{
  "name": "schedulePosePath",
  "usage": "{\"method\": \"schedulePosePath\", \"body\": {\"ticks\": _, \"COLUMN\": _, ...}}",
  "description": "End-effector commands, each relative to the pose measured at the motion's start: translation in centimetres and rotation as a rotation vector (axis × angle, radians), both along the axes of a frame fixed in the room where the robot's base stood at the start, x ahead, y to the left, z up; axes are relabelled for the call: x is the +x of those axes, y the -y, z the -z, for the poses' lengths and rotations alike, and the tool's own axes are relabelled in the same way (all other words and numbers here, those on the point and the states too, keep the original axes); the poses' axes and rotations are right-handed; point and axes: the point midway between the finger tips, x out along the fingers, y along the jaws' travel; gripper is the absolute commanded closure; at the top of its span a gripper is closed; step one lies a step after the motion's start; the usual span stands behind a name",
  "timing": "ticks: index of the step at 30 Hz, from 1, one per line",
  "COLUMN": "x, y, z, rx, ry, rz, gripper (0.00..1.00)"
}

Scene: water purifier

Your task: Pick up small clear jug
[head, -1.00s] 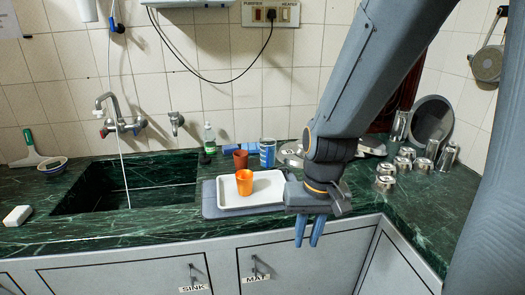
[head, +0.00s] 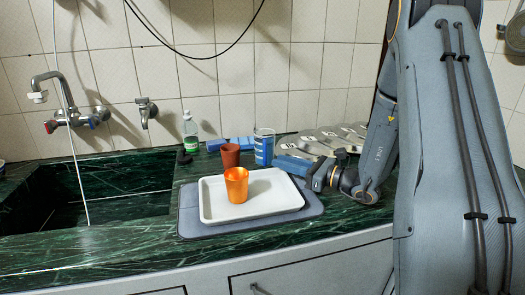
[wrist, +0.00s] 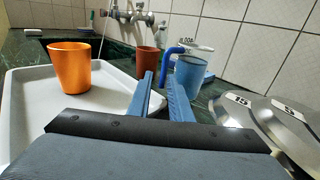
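The small clear jug (head: 264,149) stands upright on the green counter behind the white tray. It looks bluish and see-through. In the wrist view the jug (wrist: 189,78) shows its blue handle on the left side, just beyond my fingertips. My gripper (head: 280,166) is low at the tray's back right corner, with its fingers pointing left toward the jug. In the wrist view my gripper (wrist: 160,80) is open, with an empty gap between the blue fingers. The jug's body lies ahead of the right finger, and I see no contact with it.
An orange cup (head: 236,185) stands on the white tray (head: 282,205), over a grey mat (head: 190,215). A brown-red cup (head: 230,154) is left of the jug. Metal lids (head: 316,143) lie to the right. A bottle (head: 190,130) and tiled wall are behind.

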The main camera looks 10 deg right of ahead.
Motion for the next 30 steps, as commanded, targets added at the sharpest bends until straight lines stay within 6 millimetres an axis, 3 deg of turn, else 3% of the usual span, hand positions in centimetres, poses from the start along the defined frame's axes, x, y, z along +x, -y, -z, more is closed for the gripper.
{"method": "schedulePosePath", "body": {"ticks": 12, "x": 2.8, "y": -1.6, "z": -0.3, "rx": 0.017, "ry": 0.008, "rz": 0.022, "gripper": 0.81}}
{"method": "schedulePosePath", "body": {"ticks": 21, "x": 5.7, "y": -4.3, "z": -0.6, "rx": 0.016, "ry": 0.007, "rz": 0.022, "gripper": 0.81}}
{"method": "schedulePosePath", "body": {"ticks": 29, "x": 6.1, "y": -4.5, "z": -0.6, "rx": 0.016, "ry": 0.007, "rz": 0.025, "gripper": 0.81}}
{"method": "schedulePosePath", "body": {"ticks": 30, "x": 6.1, "y": -4.5, "z": -0.6, "rx": 0.016, "ry": 0.007, "rz": 0.025, "gripper": 0.86}}
